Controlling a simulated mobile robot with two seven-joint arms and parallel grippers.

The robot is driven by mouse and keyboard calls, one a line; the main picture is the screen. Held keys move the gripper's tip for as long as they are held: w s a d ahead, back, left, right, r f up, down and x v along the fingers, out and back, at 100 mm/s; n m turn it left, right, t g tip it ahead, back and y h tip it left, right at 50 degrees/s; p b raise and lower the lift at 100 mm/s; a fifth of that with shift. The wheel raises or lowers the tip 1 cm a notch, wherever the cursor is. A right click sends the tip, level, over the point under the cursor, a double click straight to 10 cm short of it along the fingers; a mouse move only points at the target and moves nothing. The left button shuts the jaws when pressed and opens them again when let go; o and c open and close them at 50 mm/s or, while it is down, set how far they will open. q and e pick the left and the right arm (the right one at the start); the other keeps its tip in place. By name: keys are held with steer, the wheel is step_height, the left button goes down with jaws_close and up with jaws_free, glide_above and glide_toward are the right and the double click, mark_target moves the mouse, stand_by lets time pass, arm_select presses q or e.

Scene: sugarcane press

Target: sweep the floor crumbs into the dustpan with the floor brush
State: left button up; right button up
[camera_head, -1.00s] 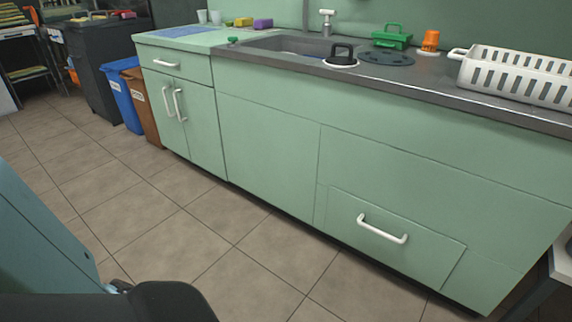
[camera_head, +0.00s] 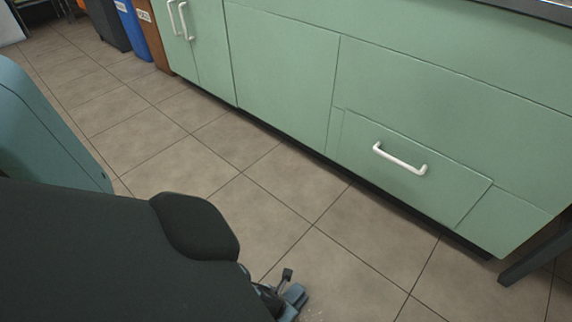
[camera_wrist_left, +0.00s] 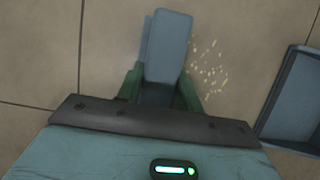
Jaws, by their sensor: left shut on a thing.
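In the left wrist view my left gripper (camera_wrist_left: 160,88) has its green fingers on both sides of a blue-grey block, the floor brush (camera_wrist_left: 167,45), and is shut on it. The crumbs (camera_wrist_left: 208,68) lie scattered on the floor just right of the brush, apart from it. The blue-grey dustpan (camera_wrist_left: 292,95) lies farther right, cut off by the picture's edge. In the head view a few crumbs (camera_head: 315,314) show faintly at the bottom edge, beside small blue-grey and black parts that I cannot tell apart. My right gripper is not in view.
Green cabinets (camera_head: 280,75) with a white drawer handle (camera_head: 399,160) run along the back. A blue bin (camera_head: 133,28) and a brown bin (camera_head: 153,30) stand at upper left. A dark table leg (camera_head: 535,255) is at right. The tiled floor (camera_head: 300,190) before the cabinets is clear.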

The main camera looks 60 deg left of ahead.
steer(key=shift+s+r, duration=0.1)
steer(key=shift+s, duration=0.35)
arm_select(q)
steer(key=shift+f, duration=0.2)
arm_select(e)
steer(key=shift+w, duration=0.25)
arm_select(q)
steer(key=shift+w+d+r, duration=0.1)
steer(key=shift+w+d, duration=0.15)
steer(key=shift+d, duration=0.6)
steer(key=shift+w+d+p, duration=0.15)
steer(key=shift+d+p, duration=0.15)
steer(key=shift+d, duration=0.5)
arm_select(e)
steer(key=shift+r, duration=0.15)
arm_select(q)
steer(key=shift+d, duration=0.15)
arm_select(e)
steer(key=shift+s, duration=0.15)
